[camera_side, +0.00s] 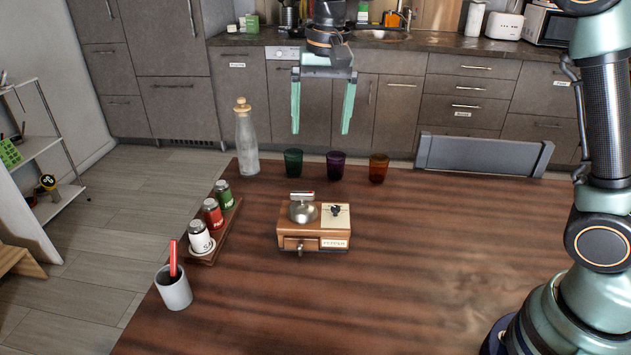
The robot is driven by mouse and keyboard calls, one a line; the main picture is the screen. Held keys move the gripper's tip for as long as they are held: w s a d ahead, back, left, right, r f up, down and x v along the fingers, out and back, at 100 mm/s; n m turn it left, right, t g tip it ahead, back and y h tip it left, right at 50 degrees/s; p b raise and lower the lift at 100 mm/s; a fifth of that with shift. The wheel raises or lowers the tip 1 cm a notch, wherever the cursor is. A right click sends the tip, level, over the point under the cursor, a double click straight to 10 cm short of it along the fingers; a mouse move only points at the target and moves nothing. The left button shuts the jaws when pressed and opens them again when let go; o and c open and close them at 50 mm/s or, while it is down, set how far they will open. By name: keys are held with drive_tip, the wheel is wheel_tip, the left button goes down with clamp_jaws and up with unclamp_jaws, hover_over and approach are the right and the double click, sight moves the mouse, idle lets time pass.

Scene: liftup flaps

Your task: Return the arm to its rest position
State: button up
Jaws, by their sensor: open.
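My gripper (322,108) hangs at the top middle of the side view, with its two pale green fingers pointing down. The fingers are wide apart and nothing is between them. It is in the air above the far part of the wooden table (430,260). A wooden grinder box (314,229) with a metal bowl on top and a "pepper" label stands on the table below and nearer the camera. My gripper is apart from it. The middle of my arm is out of the frame.
Green (293,162), purple (336,165) and orange (378,168) cups stand along the far edge beside a corked bottle (246,140). A rack (229,218) of shakers and a white cup (174,288) stand at left. The table's right part is clear. A chair (482,155) stands behind.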

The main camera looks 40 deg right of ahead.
drive_tip(key=s+d+n+t, duration=0.2)
drive_tip(key=s+d+n, duration=0.1)
drive_tip(key=s, duration=0.5)
drive_tip(key=s+d+f+n+t, duration=0.1)
drive_tip(key=s+d+n+t, duration=0.1)
drive_tip(key=s, duration=0.7)
drive_tip(key=d+n, duration=0.1)
drive_tip(key=d, duration=0.1)
drive_tip(key=shift+s+d+f+t, duration=0.2)
drive_tip(key=shift+d+t, duration=0.1)
drive_tip(key=shift+d, duration=0.1)
drive_tip(key=shift+r, duration=0.1)
drive_tip(key=shift+c, duration=0.3)
